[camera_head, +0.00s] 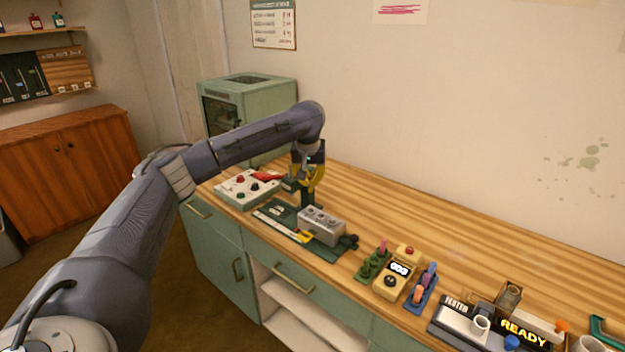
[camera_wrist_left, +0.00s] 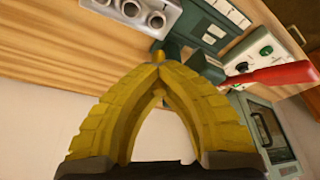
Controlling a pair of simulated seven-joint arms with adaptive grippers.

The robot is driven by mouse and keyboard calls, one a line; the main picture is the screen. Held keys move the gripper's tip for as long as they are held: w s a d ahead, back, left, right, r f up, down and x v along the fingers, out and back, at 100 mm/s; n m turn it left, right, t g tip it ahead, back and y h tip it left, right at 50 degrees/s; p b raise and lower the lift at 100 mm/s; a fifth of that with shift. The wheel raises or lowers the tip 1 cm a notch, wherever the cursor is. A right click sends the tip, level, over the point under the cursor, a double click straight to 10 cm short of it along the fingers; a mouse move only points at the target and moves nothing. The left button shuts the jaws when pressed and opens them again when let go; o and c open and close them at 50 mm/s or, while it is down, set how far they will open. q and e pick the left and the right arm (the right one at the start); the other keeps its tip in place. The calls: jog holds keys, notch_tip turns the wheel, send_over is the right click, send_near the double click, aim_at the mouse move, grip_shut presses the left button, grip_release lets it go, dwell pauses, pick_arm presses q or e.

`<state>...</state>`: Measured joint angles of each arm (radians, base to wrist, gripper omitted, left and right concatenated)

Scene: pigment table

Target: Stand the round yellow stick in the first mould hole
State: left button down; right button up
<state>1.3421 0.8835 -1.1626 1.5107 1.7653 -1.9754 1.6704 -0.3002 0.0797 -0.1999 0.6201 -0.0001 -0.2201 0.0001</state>
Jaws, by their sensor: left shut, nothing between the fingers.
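The grey mould block (camera_head: 321,226) sits on the bench, with round holes in its top. Part of it shows at the top of the left wrist view (camera_wrist_left: 135,14). A small yellow piece (camera_head: 303,237) lies at the near side of the mould on a dark green base; I cannot tell for sure that it is the round yellow stick. My left gripper (camera_head: 313,188) is just behind the mould, pointing down. Its yellow fingers meet at the tips in the left wrist view (camera_wrist_left: 159,62), with nothing between them. My right gripper is out of view.
A white control panel (camera_head: 237,191) with a red lever (camera_head: 265,176) is left of my gripper, before a green cabinet (camera_head: 250,95). Coloured pegs (camera_head: 374,262), a cream device (camera_head: 392,284) and a tester (camera_head: 470,318) stand to the right. The rear bench is clear.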

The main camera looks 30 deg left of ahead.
aim_at(311, 210)
pick_arm(q)
jog(key=shift+f, duration=4.85)
jog(key=c, duration=1.5)
grip_release()
jog(key=v, duration=1.2)
